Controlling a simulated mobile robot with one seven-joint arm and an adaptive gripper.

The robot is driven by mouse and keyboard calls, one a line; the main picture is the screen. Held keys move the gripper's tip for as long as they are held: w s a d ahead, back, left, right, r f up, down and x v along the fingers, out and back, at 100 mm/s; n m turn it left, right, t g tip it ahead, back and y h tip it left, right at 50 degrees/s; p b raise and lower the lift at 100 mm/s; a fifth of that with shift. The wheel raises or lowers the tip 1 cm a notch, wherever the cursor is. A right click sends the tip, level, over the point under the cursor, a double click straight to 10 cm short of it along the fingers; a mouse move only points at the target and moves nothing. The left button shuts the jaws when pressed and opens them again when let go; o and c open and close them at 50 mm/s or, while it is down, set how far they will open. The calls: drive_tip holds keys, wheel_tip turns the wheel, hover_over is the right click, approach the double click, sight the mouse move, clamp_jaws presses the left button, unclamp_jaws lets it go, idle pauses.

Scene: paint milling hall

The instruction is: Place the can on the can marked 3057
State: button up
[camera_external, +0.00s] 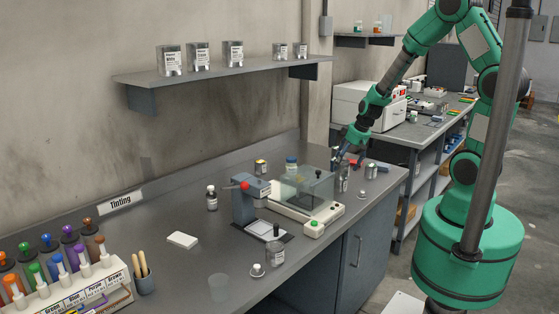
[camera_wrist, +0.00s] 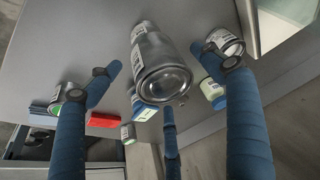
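My gripper (camera_external: 346,163) is at the back right of the grey bench, pointing down over a silver metal can (camera_external: 342,179) with a pale label. In the wrist view, this can (camera_wrist: 165,72) lies between the blue fingers of my gripper (camera_wrist: 158,75). The fingers are spread, with gaps showing at the left. Another can (camera_external: 371,172) stands just to the right on the bench, and a labelled can (camera_wrist: 224,41) shows at the right in the wrist view. The number 3057 is not legible on any can, so I cannot tell which one bears it.
The clear-covered balance (camera_external: 305,205) stands left of my gripper. A grey device with a red knob (camera_external: 248,195), bottle (camera_external: 211,198) and bottle (camera_external: 275,248) stand further left. Several cans sit on the wall shelf (camera_external: 215,73). The bench's right edge is close.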

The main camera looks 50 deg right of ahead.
drive_tip(key=shift+r, duration=0.1)
drive_tip(key=p+v, duration=0.2)
drive_tip(key=v, duration=1)
drive_tip(key=shift+p, duration=0.35)
drive_tip(key=shift+r, duration=0.1)
drive_tip(key=s+a+r, duration=0.4)
drive_tip(key=s+r, duration=0.1)
drive_tip(key=r, duration=0.3)
drive_tip(key=s+a+r, duration=0.4)
drive_tip(key=r, duration=0.3)
drive_tip(key=s+a+r, duration=0.1)
drive_tip(key=s+r, duration=0.2)
drive_tip(key=s, duration=0.3)
drive_tip(key=s+a+r+t, duration=0.1)
drive_tip(key=s+a+r, duration=0.1)
drive_tip(key=s+r, duration=0.2)
drive_tip(key=shift+s, duration=1)
drive_tip(key=shift+a+f, duration=0.1)
drive_tip(key=shift+f, duration=0.05)
